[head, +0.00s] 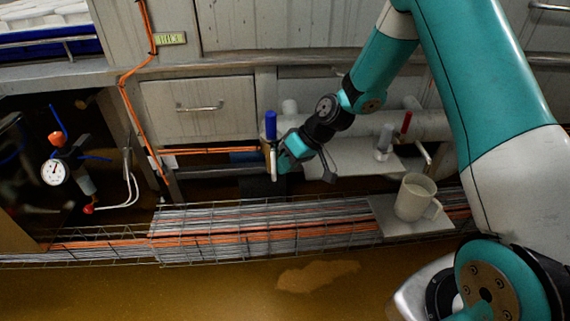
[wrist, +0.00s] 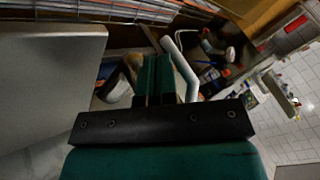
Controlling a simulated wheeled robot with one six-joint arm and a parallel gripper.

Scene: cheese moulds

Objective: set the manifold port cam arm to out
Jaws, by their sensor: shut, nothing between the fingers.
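A grey horizontal manifold pipe (head: 350,122) runs below the drawers in the head view. An upright blue handle (head: 270,125) stands at its left end, above a pale, thin lever-like part (head: 273,160); I cannot tell for sure which part is the cam arm. A red handle (head: 407,122) stands further right. My gripper (head: 283,160) is close beside the pale part, partly covering it; contact cannot be told. In the wrist view my green fingers (wrist: 154,75) are together and empty, between a tan-and-dark rounded port (wrist: 122,80) and a white bent bar (wrist: 181,62).
A wire cable tray (head: 250,232) crosses in front of and below the manifold. A white mug (head: 414,197) stands on a grey plate (head: 382,212) over it. A pressure gauge (head: 54,172) with hoses is at left. A flat grey panel (wrist: 50,80) fills the wrist view's left side.

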